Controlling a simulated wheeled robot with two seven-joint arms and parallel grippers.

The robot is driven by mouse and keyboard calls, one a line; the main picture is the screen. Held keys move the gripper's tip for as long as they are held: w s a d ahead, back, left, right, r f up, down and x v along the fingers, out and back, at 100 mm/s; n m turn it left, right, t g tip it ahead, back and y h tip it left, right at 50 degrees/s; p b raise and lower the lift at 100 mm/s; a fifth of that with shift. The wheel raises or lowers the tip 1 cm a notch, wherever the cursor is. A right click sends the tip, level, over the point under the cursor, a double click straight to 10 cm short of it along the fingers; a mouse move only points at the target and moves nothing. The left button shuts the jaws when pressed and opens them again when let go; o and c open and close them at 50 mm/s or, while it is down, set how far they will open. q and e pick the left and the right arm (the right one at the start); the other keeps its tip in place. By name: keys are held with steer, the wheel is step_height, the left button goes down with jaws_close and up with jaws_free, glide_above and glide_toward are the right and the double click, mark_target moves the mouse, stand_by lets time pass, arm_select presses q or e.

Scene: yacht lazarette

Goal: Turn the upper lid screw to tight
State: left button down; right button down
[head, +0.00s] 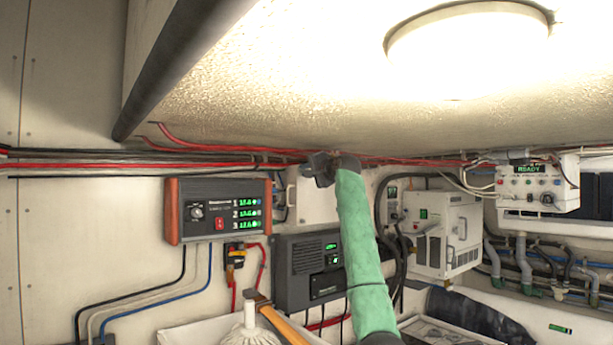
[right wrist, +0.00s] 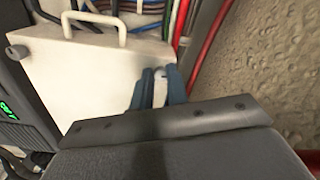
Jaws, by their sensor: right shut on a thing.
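A pale box lid (head: 315,205) is on the back wall just below the ceiling, partly hidden by my right arm. In the right wrist view the lid (right wrist: 95,75) has a white handle (right wrist: 95,22) along one edge. A grey screw (right wrist: 15,52) is at its far left corner there. My right gripper (head: 318,168) is at the lid's top edge. In the wrist view its fingers (right wrist: 158,87) are shut on the upper lid screw at the ceiling-side edge; the fingers hide most of the screw. Whether it is tight cannot be told. My left gripper is out of view.
Red and black cables (head: 110,165) run along the wall under the low ceiling (head: 330,110). A red-sided display unit (head: 225,210) is left of the lid, a dark grey unit (head: 305,265) below it, and a white cabinet (head: 440,235) to the right. A hammer (head: 280,322) lies below.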

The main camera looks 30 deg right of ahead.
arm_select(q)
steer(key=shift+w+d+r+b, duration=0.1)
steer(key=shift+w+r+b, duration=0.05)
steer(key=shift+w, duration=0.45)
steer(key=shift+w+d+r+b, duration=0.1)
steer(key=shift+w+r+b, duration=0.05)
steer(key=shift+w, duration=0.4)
arm_select(e)
steer(key=shift+d+r+m, duration=0.1)
steer(key=shift+m, duration=0.8)
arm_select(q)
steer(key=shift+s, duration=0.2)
arm_select(e)
steer(key=c, duration=1.4)
jaws_free()
steer(key=shift+d, duration=0.1)
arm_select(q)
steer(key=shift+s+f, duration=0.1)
arm_select(e)
steer(key=shift+o, duration=0.2)
steer(key=shift+s, duration=0.1)
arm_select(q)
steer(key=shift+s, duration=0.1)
arm_select(e)
steer(key=shift+f, duration=0.2)
